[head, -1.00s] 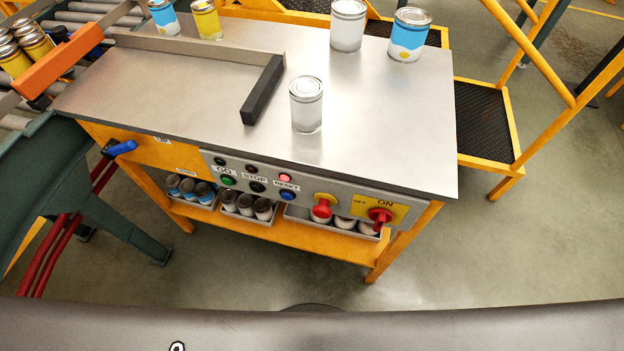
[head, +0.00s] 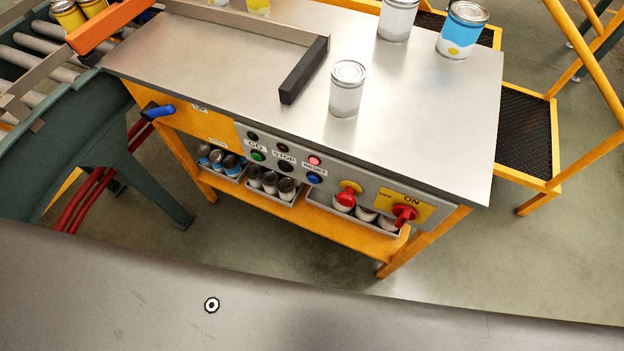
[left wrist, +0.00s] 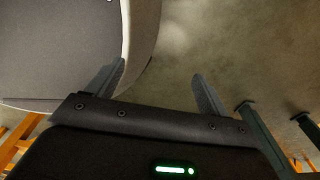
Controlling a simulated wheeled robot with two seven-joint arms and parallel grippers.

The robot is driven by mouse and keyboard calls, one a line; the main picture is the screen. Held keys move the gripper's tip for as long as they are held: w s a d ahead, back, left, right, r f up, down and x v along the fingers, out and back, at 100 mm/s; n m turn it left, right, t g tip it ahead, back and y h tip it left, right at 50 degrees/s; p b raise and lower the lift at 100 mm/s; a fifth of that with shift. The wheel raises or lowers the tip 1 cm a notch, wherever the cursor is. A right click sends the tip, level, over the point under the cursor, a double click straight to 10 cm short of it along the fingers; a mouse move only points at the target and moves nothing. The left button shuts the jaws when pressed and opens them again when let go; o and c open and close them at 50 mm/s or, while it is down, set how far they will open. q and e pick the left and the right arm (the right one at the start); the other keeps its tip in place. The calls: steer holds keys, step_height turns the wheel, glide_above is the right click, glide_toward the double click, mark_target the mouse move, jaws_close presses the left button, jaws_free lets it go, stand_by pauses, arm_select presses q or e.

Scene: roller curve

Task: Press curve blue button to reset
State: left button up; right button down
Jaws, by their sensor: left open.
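The blue button (head: 314,178) sits on the grey control panel (head: 345,181) on the front of the metal-topped table, under the RESET label and a lit red lamp (head: 314,160). A green button (head: 257,156) under GO and a black button (head: 285,166) under STOP are to its left. My left gripper (left wrist: 160,85) shows only in the left wrist view; its two fingers are apart with nothing between them, above the floor. The blue button is not in that view. My right gripper is in neither view.
A red knob on yellow (head: 346,195) and a red ON/OFF switch (head: 404,213) are right of the buttons. Cans, a black-ended bar (head: 304,70) and a white can (head: 347,88) are on the tabletop (head: 430,120). Rollers (head: 45,60) are at left, yellow steps (head: 540,140) at right.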

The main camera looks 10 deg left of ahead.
arm_select(q)
jaws_close()
stand_by(0.3)
stand_by(1.2)
